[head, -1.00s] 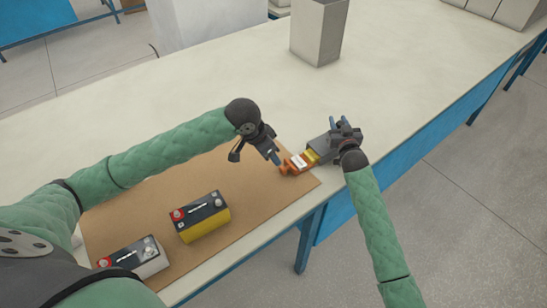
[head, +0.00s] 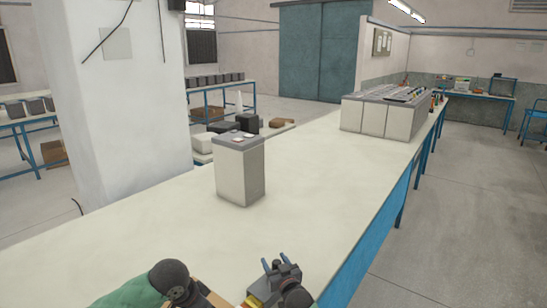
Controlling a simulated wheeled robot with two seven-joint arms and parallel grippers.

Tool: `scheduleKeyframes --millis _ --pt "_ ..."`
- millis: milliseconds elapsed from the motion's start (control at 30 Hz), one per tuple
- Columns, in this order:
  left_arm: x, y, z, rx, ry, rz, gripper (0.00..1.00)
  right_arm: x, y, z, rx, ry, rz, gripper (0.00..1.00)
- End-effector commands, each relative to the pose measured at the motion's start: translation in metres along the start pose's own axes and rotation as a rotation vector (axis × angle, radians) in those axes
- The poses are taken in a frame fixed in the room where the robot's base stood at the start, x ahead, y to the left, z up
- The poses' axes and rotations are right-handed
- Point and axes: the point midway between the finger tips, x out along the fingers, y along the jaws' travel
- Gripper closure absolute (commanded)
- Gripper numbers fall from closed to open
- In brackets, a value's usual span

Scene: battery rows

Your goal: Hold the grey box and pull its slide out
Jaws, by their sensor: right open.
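The grey box (head: 259,290) shows only in part at the bottom edge of the head view, lying on the pale bench. A bit of yellow (head: 250,302) shows at its lower end; the rest of the slide is out of frame. My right gripper (head: 273,265) is at the box's far end, its two blue-grey fingers apart. I cannot tell whether they touch the box. My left wrist shows at the bottom, with part of my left gripper (head: 206,296) to the left of the box. Its fingertips are cut off.
A tall grey-topped block (head: 240,172) stands on the bench (head: 320,190) beyond my grippers. A white pillar (head: 125,100) rises behind the bench on the left.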

Motion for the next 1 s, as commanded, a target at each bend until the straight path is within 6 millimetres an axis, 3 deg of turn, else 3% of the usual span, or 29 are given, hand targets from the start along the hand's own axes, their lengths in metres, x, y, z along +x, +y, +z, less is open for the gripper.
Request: scheduleKeyframes --millis 600,800,1000 --pt "0.0 0.0 0.0 0.0 0.0 0.0 0.51 -0.097 0.0 0.001 0.0 -0.001 0.0 0.44" --pt "0.0 0.0 0.0 0.0 0.0 0.0 0.51 -0.113 0.0 0.001 0.0 -0.001 0.0 0.44" --pt "0.0 0.0 0.0 0.0 0.0 0.0 0.51 -0.116 0.0 0.0 0.0 0.0 0.0 0.44"
